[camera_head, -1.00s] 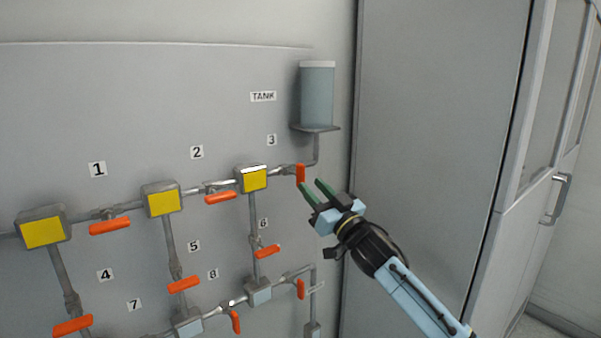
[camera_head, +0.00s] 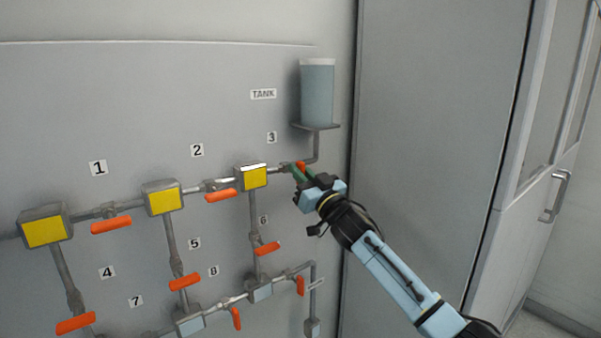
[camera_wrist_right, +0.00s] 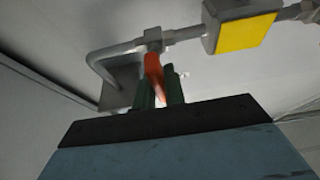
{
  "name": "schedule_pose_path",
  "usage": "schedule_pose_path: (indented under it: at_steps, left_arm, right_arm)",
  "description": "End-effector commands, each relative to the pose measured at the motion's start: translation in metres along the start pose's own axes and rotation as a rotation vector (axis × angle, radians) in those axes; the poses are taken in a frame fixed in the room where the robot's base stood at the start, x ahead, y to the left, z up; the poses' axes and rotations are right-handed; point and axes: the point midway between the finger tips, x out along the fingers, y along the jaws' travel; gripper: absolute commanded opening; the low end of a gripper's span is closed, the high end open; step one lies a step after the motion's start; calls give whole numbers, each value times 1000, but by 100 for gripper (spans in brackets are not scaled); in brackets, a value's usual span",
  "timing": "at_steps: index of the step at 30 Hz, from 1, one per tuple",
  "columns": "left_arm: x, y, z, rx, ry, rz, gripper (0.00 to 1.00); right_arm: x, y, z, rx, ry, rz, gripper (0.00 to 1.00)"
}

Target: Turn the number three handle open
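The number three handle (camera_head: 301,167) is a small orange lever on the pipe right of the last yellow box, below the "3" label (camera_head: 271,138). It is mostly hidden by my right gripper (camera_head: 298,174) in the head view. In the right wrist view the orange handle (camera_wrist_right: 154,75) hangs from its valve, across the pipe. The green fingers of the right gripper (camera_wrist_right: 160,92) stand on either side of it, apart from each other. Whether they touch it is unclear. My left gripper is not in view.
Orange handles 2 (camera_head: 221,195) and 6 (camera_head: 267,248) are to the left and below. The tank (camera_head: 317,93) sits on a bracket above the gripper. A grey cabinet (camera_head: 430,130) stands to the right.

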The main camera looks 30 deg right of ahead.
Motion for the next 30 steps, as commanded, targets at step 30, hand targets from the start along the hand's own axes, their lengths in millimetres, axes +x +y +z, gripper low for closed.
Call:
schedule_pose_path:
  at_steps: [30]
  left_arm:
    - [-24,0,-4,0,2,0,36]
  right_arm:
    - [0,-2,-1,-429,-3,-177,0]
